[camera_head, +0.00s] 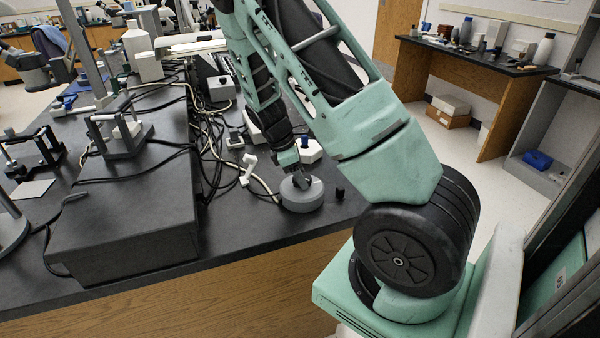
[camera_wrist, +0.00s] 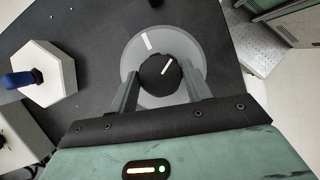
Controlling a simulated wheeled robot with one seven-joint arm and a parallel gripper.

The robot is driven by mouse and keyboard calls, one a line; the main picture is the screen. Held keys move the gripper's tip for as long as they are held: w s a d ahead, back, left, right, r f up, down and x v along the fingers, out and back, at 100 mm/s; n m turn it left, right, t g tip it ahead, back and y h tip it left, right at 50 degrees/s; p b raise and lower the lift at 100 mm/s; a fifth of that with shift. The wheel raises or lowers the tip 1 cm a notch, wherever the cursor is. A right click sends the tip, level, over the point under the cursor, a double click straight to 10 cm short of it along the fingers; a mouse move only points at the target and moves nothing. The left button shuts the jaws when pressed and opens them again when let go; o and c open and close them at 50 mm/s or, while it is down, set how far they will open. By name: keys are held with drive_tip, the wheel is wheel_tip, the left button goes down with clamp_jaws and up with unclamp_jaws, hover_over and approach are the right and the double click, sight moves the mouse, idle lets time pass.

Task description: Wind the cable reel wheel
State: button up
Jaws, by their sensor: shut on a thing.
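The cable reel wheel appears as a flat grey round disc (camera_head: 305,201) on the dark bench top, near its front edge. In the wrist view the disc (camera_wrist: 149,41) bears a white mark, and a black knob (camera_wrist: 160,82) with a white line stands at its centre. The line on the knob points up and to the right; the disc's mark sits up and left of the knob. My gripper (camera_wrist: 160,76) reaches down over the disc, one finger on each side of the knob, shut on it. In the head view my gripper (camera_head: 300,180) partly hides the knob.
A white hexagonal box (camera_head: 311,153) with a blue knob stands behind the disc; it also shows in the wrist view (camera_wrist: 50,90). A small black knob (camera_head: 340,192) stands to the right. Cables (camera_head: 215,150) and a large dark box (camera_head: 130,215) lie to the left.

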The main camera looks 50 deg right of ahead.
drive_tip(key=m+p, duration=0.1)
drive_tip(key=m, duration=0.1)
drive_tip(key=m+g+y+p, duration=0.1)
drive_tip(key=m, duration=0.2)
drive_tip(key=shift+w+d+r+y+p, duration=0.1)
drive_tip(key=shift+d+r+y+p, duration=0.05)
drive_tip(key=shift+y+p, duration=0.2)
drive_tip(key=m+y+p, duration=0.1)
drive_tip(key=m, duration=0.1)
drive_tip(key=m+y, duration=0.1)
drive_tip(key=m, duration=0.2)
drive_tip(key=shift+d+p, duration=0.15)
drive_tip(key=shift+p, duration=0.25)
drive_tip(key=m+y, duration=0.1)
drive_tip(key=m, duration=0.2)
drive_tip(key=m+y, duration=0.1)
drive_tip(key=m, duration=0.1)
drive_tip(key=shift+d+m+t+p, duration=0.1)
drive_tip(key=shift+m+t+p, duration=0.2)
drive_tip(key=shift+m+p, duration=0.1)
drive_tip(key=m+t+y, duration=0.1)
drive_tip(key=m, duration=0.3)
drive_tip(key=shift+d+m, duration=0.1)
drive_tip(key=shift+m, duration=0.6)
drive_tip(key=o, duration=1)
drive_tip(key=shift+c, duration=0.2)
drive_tip(key=b+v, duration=0.1)
drive_tip(key=v, duration=1.6)
drive_tip(key=shift+s+d, duration=0.35)
